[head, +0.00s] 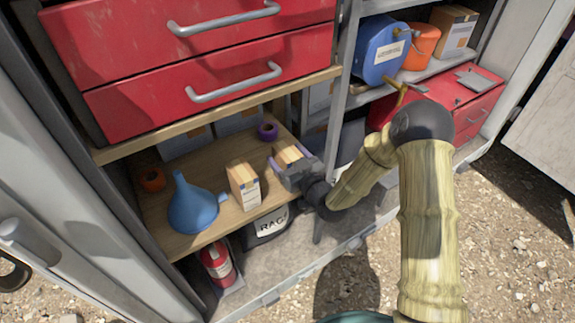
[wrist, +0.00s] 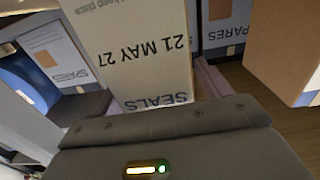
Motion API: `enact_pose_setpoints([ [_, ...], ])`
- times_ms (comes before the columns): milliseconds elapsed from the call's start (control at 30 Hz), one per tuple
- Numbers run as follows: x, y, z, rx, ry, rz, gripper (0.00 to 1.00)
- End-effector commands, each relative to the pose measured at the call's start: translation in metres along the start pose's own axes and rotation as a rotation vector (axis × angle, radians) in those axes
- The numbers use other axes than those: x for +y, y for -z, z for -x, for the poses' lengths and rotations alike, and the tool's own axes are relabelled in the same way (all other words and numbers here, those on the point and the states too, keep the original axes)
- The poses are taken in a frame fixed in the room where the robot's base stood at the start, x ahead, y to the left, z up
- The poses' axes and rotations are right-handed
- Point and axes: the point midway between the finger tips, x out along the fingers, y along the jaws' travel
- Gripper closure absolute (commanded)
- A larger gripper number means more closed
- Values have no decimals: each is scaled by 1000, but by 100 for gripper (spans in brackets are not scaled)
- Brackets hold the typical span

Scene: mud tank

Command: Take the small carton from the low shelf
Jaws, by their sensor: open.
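A small tan-and-white carton (head: 291,153) stands on the low wooden shelf (head: 165,215). In the wrist view the carton (wrist: 135,45) fills the space between the fingers, with "SEALS" and "21 MAY 27" upside down on its white face. My gripper (head: 289,158) is open, with its purple fingers on either side of this carton; the palm hides its lower part in the head view. I cannot tell whether the fingers touch it. A second similar carton (head: 243,185) stands just left of my gripper.
A blue funnel (head: 192,207), an orange roll (head: 152,179) and a purple roll (head: 268,131) share the shelf. Boxes marked "SPARES" (wrist: 55,55) stand behind. Red drawers (head: 190,90) overhang the shelf; a grey cabinet post (head: 338,95) is close right.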

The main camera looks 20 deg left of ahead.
Motion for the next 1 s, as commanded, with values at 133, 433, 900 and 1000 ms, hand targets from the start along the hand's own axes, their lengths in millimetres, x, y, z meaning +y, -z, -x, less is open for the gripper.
enact_pose_setpoints([
  [133, 0, 0, 0, 0, 0, 0, 28],
  [433, 0, 1, 0, 1, 0, 0, 78],
  [900, 0, 21, 0, 4, 0, 3, 78],
  [1000, 0, 36, 0, 5, 0, 4, 78],
])
